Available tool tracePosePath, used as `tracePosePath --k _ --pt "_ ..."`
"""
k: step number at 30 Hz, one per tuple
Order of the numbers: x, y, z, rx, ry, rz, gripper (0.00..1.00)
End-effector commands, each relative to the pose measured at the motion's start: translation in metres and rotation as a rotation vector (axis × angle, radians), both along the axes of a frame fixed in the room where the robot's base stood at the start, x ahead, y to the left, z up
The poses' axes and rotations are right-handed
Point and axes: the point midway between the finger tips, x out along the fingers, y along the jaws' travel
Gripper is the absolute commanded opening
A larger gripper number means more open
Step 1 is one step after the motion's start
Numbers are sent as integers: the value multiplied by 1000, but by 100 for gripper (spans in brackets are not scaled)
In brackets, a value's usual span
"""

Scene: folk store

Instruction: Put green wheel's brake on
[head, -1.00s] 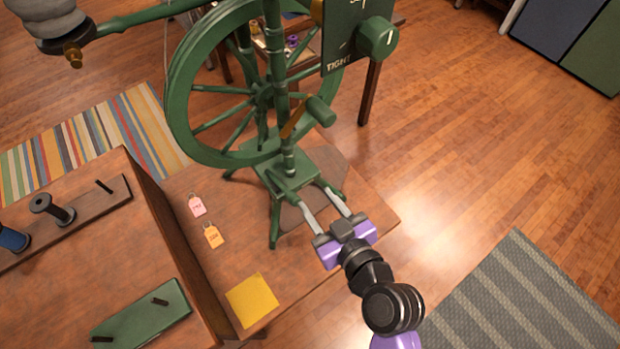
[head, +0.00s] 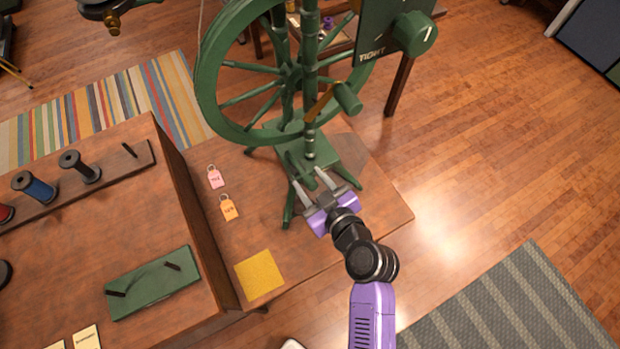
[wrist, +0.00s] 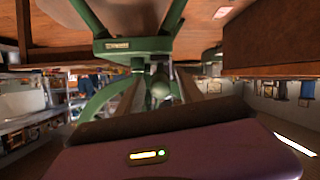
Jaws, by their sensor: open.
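The green spinning wheel (head: 222,115) stands upright on a low wooden table. A lever with a brown arm and a green knob (head: 347,97) sticks out from its post. A dark green panel (head: 372,30) above reads "TIGHT" and carries a larger green knob (head: 415,33). I cannot tell for sure which part is the brake. My gripper (head: 320,181) is open and empty, low in front of the wheel's green base (head: 325,148), below the lever. In the wrist view, a round green end (wrist: 160,88) shows between the fingers; I cannot tell if they touch it.
A pink tag (head: 215,177), an orange tag (head: 229,208) and a yellow cloth (head: 259,274) lie on the low table (head: 375,215). A higher wooden bench (head: 120,165) with spools stands at left. Open floor lies to the right.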

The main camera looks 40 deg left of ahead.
Motion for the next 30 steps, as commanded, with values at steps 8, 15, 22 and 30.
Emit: tracePosePath --k 8,15,22,30 --pt "1 3 -2 -1 1 1 44" --pt "1 3 -2 -1 0 0 9" --pt "1 3 -2 -1 1 1 0" --pt "1 3 -2 -1 1 1 0"
